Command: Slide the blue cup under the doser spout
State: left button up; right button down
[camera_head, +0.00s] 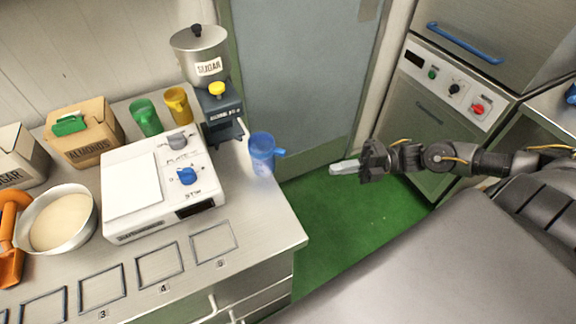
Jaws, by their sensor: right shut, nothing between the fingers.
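The blue cup (262,154) stands upright near the right edge of the counter, its handle pointing right. The sugar doser (201,56) stands behind and to the left of it, with a steel hopper, a dark body and a yellow button. Its spout is hard to make out in the dark body, above a dark base (224,132). The cup is beside this base, to its right and nearer to me. My right gripper (334,168) is to the right of the cup, apart from it, shut and empty over the green floor. My left gripper is not in view.
A white hot plate unit (134,183) with knobs sits left of the cup. Green (146,118) and yellow (178,105) cups stand behind it. A bowl (83,196) and an almonds box (100,142) are further left. The counter's front right corner is clear.

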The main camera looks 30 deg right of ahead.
jog(key=p, duration=0.3)
send_near(271, 169)
jog(key=s+a, duration=0.2)
jog(key=a, duration=0.2)
jog(key=w, duration=0.1)
jog(key=w+a+p, duration=0.1)
jog(key=w, duration=0.1)
jog(key=shift+w+a, duration=0.3)
jog(key=shift+w, duration=0.05)
jog(key=shift+w+f, duration=0.1)
